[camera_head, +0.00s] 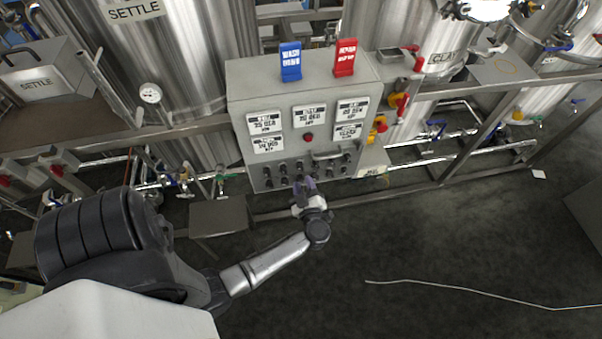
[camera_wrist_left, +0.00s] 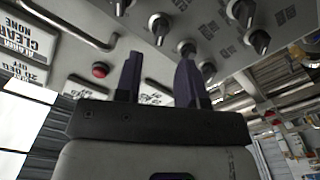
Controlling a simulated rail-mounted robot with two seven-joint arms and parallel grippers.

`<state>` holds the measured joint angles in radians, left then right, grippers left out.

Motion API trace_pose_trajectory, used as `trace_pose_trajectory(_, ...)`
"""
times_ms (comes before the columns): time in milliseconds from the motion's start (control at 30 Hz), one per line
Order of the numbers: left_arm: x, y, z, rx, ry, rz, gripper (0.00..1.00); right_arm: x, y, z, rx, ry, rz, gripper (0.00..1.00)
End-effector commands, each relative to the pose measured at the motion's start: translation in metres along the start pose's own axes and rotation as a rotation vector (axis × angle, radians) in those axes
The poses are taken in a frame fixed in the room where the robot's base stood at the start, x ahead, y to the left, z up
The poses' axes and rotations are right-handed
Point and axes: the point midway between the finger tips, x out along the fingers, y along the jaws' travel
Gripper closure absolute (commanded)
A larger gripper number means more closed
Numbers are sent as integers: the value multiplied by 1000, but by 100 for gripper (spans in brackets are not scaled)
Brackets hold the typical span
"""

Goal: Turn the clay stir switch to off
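A grey control panel (camera_head: 308,152) carries rows of black rotary knobs along its lower part. The labels by the knobs are too small to read, so I cannot tell which one is the clay stir switch. My left gripper (camera_head: 307,188) is at the panel's lower edge, in front of the knobs, and covers part of that row. In the left wrist view my gripper (camera_wrist_left: 160,78) has two dark fingers standing apart with nothing seen between them. Several knobs, including a near one (camera_wrist_left: 187,47), lie above and right of the fingers. My right gripper is not in view.
A blue tag (camera_head: 290,62) and a red tag (camera_head: 345,58) stand on the panel's top. A red button (camera_head: 308,137) and a bar handle (camera_head: 327,155) sit above the knobs. Steel tanks and pipe rails flank the panel. The floor (camera_head: 450,240) at right is mostly clear.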

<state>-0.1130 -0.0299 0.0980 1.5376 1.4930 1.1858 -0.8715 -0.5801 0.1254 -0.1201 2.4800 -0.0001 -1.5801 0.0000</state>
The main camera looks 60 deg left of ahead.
Motion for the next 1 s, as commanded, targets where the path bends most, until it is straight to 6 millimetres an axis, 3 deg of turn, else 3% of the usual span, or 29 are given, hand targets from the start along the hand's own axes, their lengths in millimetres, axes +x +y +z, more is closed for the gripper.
trace_pose_trajectory(200, -42, -1, 1, 0, -2, -1, 64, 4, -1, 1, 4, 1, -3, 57)
trace_pose_trajectory(400, -65, -1, 1, 0, -1, -1, 64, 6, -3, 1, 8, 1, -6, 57)
trace_pose_trajectory(600, -75, 0, 0, 0, 1, 1, 64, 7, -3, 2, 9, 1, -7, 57)
trace_pose_trajectory(1000, -76, 0, 0, 0, 1, 1, 64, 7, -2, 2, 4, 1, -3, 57)
